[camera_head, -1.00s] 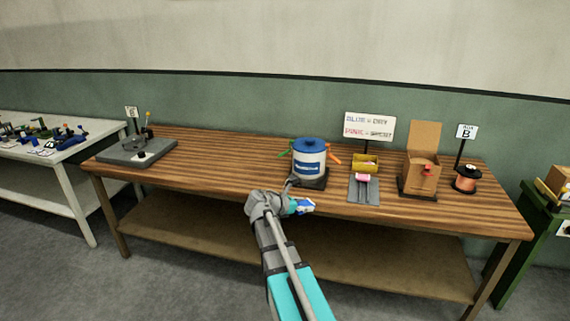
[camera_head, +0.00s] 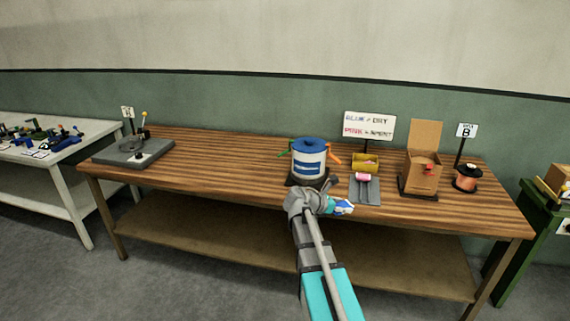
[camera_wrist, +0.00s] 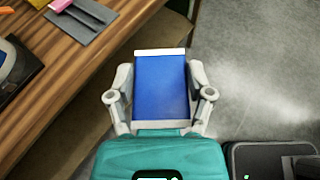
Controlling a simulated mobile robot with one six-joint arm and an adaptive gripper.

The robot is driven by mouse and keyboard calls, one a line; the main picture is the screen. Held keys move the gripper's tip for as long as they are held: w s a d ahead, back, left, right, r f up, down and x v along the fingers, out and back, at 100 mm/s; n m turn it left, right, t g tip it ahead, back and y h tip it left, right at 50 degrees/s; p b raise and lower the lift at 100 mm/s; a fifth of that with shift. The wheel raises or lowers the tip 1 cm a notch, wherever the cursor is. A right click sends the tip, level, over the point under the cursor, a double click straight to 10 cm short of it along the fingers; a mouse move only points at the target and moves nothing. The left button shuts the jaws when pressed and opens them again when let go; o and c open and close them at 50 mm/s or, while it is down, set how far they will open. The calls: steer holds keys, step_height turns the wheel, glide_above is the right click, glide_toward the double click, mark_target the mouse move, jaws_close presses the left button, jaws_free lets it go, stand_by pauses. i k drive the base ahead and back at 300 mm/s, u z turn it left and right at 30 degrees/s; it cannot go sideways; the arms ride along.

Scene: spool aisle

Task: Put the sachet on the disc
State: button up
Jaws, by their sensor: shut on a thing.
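The blue sachet with white end bands (camera_wrist: 160,85) is between the two fingers of my gripper (camera_wrist: 160,98) in the wrist view. My gripper (camera_head: 329,206) is shut on it. In the head view the sachet (camera_head: 343,207) shows at the front edge of the wooden table, right of my wrist. In the wrist view grey floor shows beyond it, and the table edge is to its left. I cannot tell which thing is the disc: the white canister has a round blue top (camera_head: 309,145), and a grey unit (camera_head: 132,151) stands at the far left.
A grey plate (camera_head: 373,190) with a pink piece (camera_head: 365,176) lies behind my gripper, before a yellow bin (camera_head: 366,164). An open cardboard box (camera_head: 422,176) and a copper spool (camera_head: 466,180) stand to the right. The table's left middle (camera_head: 220,165) is clear.

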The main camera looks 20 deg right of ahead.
mark_target(423, 162)
steer(key=z, duration=0.05)
steer(key=i, duration=1.5)
